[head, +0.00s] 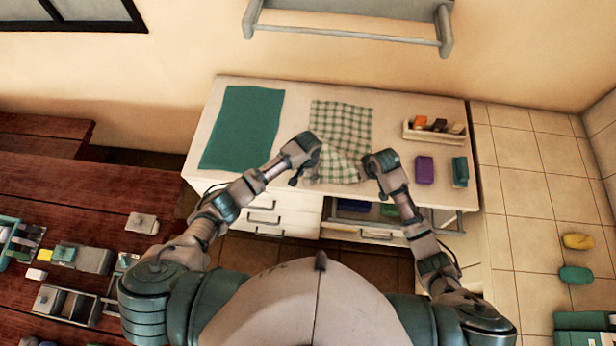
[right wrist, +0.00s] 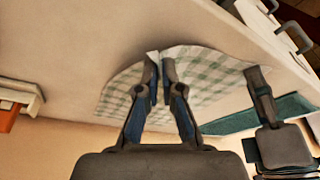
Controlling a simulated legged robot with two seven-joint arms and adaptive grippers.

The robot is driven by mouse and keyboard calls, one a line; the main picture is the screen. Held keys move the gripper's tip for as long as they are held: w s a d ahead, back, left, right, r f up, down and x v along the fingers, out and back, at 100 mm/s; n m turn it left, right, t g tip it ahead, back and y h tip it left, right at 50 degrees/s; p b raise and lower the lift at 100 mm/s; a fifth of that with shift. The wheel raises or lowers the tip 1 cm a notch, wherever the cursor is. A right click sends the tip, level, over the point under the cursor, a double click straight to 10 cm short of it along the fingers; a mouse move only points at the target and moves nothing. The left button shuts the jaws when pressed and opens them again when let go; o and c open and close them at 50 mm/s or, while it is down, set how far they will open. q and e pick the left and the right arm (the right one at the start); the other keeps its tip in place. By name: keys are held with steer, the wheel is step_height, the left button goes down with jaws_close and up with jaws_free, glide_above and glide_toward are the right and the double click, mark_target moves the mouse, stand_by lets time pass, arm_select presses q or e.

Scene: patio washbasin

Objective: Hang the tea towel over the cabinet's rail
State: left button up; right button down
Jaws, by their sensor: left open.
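The green-and-white checked tea towel (head: 342,122) lies on the pale cabinet top, its near part rumpled between my grippers. My left gripper (head: 303,176) is open at the towel's near left edge; in the right wrist view it (right wrist: 258,80) overlaps the cloth's edge. My right gripper (head: 372,168) is at the near right edge. In the right wrist view its fingertips (right wrist: 161,66) are close together with a bit of the towel (right wrist: 205,75) between them. The cabinet's grey rail (head: 452,231) is at the front right, partly hidden by my right arm.
A teal mat (head: 243,125) lies on the cabinet top at left. A caddy (head: 434,133), a purple block (head: 424,170) and a teal block (head: 460,171) are at right. A grey wall shelf (head: 345,22) hangs above. Drawer handles (head: 262,218) stick out in front.

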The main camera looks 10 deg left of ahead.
arm_select(q)
steer(key=shift+f, duration=0.1)
steer(key=shift+a, duration=0.1)
jaws_close()
steer(key=shift+s, duration=0.1)
stand_by(1.1)
steer(key=shift+r, duration=2.55)
